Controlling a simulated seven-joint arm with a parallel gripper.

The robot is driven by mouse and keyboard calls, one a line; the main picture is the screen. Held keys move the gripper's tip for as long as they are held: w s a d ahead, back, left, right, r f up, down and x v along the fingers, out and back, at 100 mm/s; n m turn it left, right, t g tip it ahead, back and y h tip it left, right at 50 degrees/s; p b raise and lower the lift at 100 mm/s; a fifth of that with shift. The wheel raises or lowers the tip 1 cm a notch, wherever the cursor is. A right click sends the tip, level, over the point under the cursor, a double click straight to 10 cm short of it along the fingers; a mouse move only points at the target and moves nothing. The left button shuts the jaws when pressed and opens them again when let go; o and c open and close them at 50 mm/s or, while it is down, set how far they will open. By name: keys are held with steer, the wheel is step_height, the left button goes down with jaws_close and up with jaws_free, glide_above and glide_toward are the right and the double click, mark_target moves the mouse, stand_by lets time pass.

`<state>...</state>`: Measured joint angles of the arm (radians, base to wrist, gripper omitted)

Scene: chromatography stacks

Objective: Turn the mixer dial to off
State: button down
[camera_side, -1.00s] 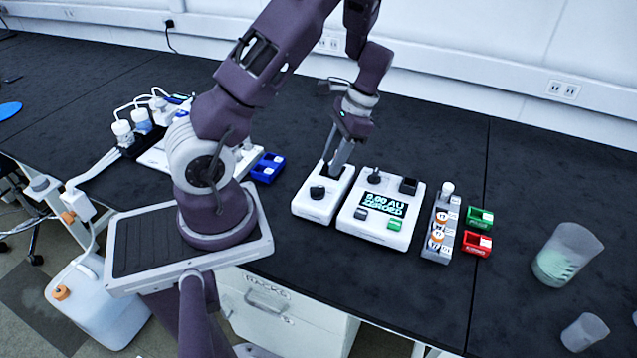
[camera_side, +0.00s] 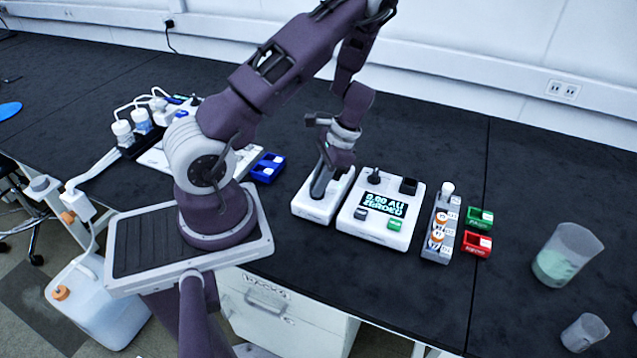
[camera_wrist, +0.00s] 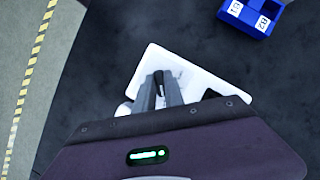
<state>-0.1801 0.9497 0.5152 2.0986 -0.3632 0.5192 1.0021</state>
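The mixer is a white box (camera_side: 342,190) on the black bench in the side view. It also shows in the wrist view (camera_wrist: 194,80). My gripper (camera_side: 318,193) points down at the mixer's front part, where its fingers hide the dark dial in the side view. In the wrist view my gripper's two grey fingers (camera_wrist: 159,92) stand a little apart, with the dark dial (camera_wrist: 158,78) showing in the narrow gap between them. I cannot tell whether the fingers press on the dial. The dial's setting cannot be read.
Right of the mixer stands a white detector (camera_side: 350,220) with a display reading 0.00 AU ZEROED. Beyond are a grey vial rack (camera_side: 428,252), green (camera_side: 481,217) and red (camera_side: 477,244) trays, and a beaker (camera_side: 567,254). A blue rack (camera_side: 267,168) sits left of the mixer.

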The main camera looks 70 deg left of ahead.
steer(key=shift+n, duration=0.3)
steer(key=n+h, duration=0.1)
steer(key=n, duration=0.2)
steer(key=shift+a+n+h, duration=0.1)
steer(key=shift+n+h, duration=0.2)
steer(key=shift+n, duration=0.1)
steer(key=n+h, duration=0.1)
steer(key=n, duration=0.1)
steer(key=n+t+h, duration=0.1)
steer(key=n, duration=0.2)
steer(key=n+t, duration=0.1)
steer(key=n, duration=0.2)
steer(key=n+t+h, duration=0.1)
steer(key=n, duration=0.1)
steer(key=shift+s+a+n, duration=0.1)
steer(key=shift+n, duration=0.3)
steer(key=shift+n+t, duration=1)
steer(key=shift+n, duration=1.3)
steer(key=c, duration=1.4)
jaws_free()
steer(key=shift+c, duration=0.2)
